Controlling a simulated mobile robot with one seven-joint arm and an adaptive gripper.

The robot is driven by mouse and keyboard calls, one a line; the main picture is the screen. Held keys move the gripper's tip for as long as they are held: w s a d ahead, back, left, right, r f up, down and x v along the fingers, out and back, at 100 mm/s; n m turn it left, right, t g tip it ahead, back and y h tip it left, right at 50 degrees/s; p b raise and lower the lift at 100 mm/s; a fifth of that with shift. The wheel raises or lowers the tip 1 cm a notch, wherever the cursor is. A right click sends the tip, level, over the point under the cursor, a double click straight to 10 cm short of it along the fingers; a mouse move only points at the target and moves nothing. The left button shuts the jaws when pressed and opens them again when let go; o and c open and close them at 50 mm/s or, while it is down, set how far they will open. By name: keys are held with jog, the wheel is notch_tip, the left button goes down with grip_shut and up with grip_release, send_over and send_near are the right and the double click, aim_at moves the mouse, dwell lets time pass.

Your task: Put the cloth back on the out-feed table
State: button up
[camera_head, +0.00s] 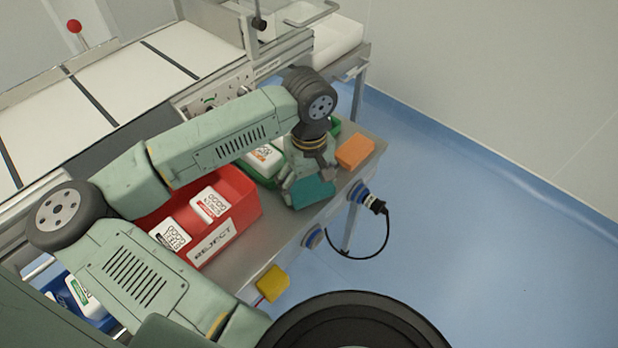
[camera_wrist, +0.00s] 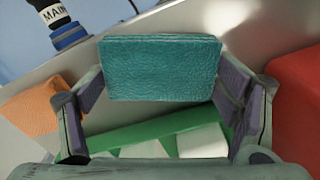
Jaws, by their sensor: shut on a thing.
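The teal cloth (camera_head: 314,191), a folded block with a wrinkled surface, is between my gripper's fingers. My gripper (camera_head: 308,180) is shut on it, over the front part of the steel table (camera_head: 262,238). In the wrist view the cloth (camera_wrist: 160,68) spans the space between the two fingers (camera_wrist: 160,88). I cannot tell whether the cloth touches the table top.
A red REJECT bin (camera_head: 238,205) with white packs stands left of my gripper. A green bin (camera_head: 262,176) with packs is beside it. An orange block (camera_head: 355,151) lies right. A yellow block (camera_head: 272,283) is at the front edge. A plug and cable (camera_head: 375,204) stick out in front.

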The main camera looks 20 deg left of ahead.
aim_at(309, 185)
jog(key=shift+f+b, duration=0.3)
jog(key=shift+b, duration=0.05)
jog(key=o, duration=1.2)
jog(key=shift+c, duration=0.2)
jog(key=shift+r, duration=0.45)
notch_tip(309, 185, up, 12)
jog(key=b, duration=0.1)
jog(key=shift+f, duration=0.25)
